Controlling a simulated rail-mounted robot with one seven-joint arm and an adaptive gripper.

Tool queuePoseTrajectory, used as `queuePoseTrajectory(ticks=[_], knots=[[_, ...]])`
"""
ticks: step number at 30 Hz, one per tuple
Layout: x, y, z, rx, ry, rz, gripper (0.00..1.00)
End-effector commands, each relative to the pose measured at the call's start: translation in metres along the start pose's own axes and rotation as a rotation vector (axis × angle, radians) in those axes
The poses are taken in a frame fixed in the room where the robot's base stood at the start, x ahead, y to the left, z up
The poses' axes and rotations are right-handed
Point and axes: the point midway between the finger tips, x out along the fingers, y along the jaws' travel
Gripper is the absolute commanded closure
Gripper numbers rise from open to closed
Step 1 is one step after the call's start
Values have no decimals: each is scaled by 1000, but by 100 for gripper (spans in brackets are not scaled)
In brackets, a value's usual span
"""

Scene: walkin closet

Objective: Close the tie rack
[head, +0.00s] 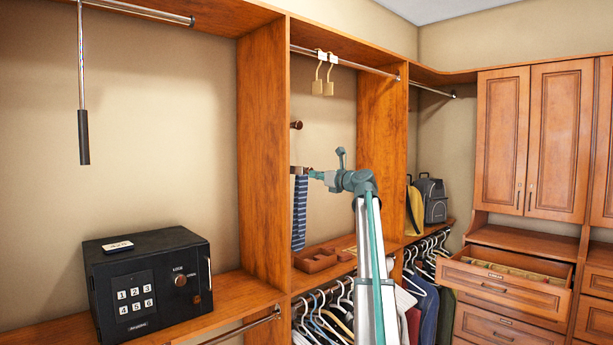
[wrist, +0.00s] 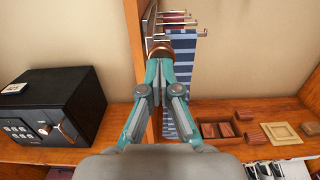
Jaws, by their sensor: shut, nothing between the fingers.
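The tie rack (wrist: 178,22) is on the side of a wooden divider in the wrist view, with several metal prongs sticking out to the right. Its round brown wooden front end (wrist: 160,49) faces me. My gripper (wrist: 159,66) is shut and empty. Its fingertips are right at the rack's front end; I cannot tell whether they touch. In the head view my gripper (head: 317,175) is just right of the rack.
The wooden divider (head: 262,150) stands left of the rack. A black safe (head: 150,280) sits on the left shelf. A wooden tray (head: 318,262) lies on the shelf below the ties. Padlock-shaped items (head: 323,78) hang above. An open drawer (head: 500,285) is at right.

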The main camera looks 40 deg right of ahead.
Motion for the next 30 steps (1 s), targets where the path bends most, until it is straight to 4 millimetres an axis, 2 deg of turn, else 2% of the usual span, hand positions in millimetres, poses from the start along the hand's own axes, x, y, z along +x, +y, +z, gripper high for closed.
queuePoseTrajectory(ticks=[2, 11, 17, 23, 30], knots=[[-1, -8, 0, 0, 0, -9, 100], [-1, -6, 0, -1, 0, -8, 100], [-12, -3, 1, -1, 0, -6, 100], [-43, 4, 0, 0, 0, 1, 100], [-93, 3, -5, -2, 0, 0, 100]])
